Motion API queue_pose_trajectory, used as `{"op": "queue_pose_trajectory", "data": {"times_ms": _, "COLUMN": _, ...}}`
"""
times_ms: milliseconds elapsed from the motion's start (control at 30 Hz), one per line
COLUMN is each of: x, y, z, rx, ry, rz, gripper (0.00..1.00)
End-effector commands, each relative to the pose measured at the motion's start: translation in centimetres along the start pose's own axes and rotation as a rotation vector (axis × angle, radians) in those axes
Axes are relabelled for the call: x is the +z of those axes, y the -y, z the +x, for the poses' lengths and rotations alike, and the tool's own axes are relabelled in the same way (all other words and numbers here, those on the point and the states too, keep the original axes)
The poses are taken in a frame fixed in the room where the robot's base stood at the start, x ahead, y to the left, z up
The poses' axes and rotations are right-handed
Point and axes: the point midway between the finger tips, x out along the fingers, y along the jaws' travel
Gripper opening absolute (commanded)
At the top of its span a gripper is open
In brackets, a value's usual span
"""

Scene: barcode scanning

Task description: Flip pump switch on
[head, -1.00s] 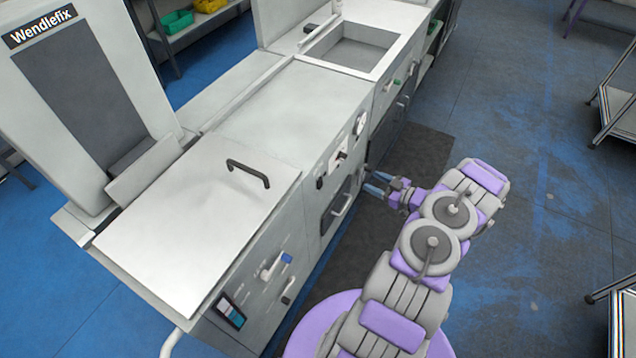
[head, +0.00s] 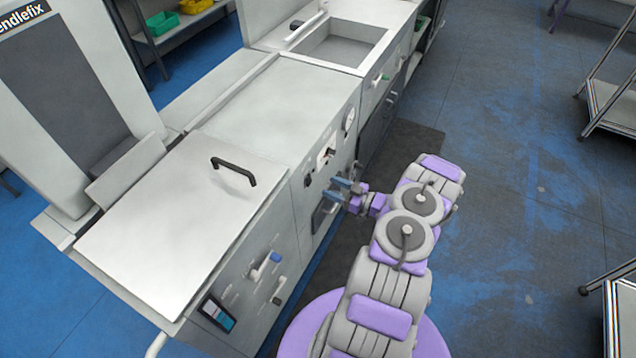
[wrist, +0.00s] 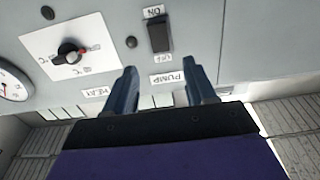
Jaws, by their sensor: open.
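The pump switch (wrist: 159,35) is a black rocker on the grey front panel. It shows in the wrist view at top centre, with an "ON" label on one side, an "OFF" label on the other, and a "PUMP" label (wrist: 167,78) near it. I cannot tell its position. My gripper (wrist: 165,85) is open and empty, its two blue fingers pointing at the panel on either side of the "PUMP" label, with the switch ahead between them. In the head view my gripper (head: 337,189) is close to the cabinet front; I cannot tell whether it touches.
A heat knob (wrist: 70,53) on a white plate and a round gauge (wrist: 14,85) are left of the switch in the wrist view. A black-handled lid (head: 185,215) tops the near cabinet. Open floor (head: 490,210) lies to the right.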

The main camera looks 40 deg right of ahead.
Motion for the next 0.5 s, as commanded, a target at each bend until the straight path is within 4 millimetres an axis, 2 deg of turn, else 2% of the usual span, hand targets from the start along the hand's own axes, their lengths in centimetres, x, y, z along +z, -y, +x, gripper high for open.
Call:
{"op": "queue_pose_trajectory", "data": {"times_ms": 33, "x": 0.2, "y": 0.1, "z": 1.2, "rx": -0.004, "ry": 0.0, "rz": 0.0, "gripper": 0.55}}
{"op": "queue_pose_trajectory", "data": {"times_ms": 200, "x": 0.1, "y": 0.1, "z": 4.2, "rx": -0.004, "ry": -0.001, "rz": -0.001, "gripper": 0.55}}
{"op": "queue_pose_trajectory", "data": {"times_ms": 300, "x": 0.0, "y": 0.1, "z": 5.6, "rx": -0.003, "ry": -0.001, "rz": -0.001, "gripper": 0.55}}
{"op": "queue_pose_trajectory", "data": {"times_ms": 500, "x": -0.1, "y": 0.0, "z": 7.0, "rx": -0.001, "ry": -0.002, "rz": -0.001, "gripper": 0.55}}
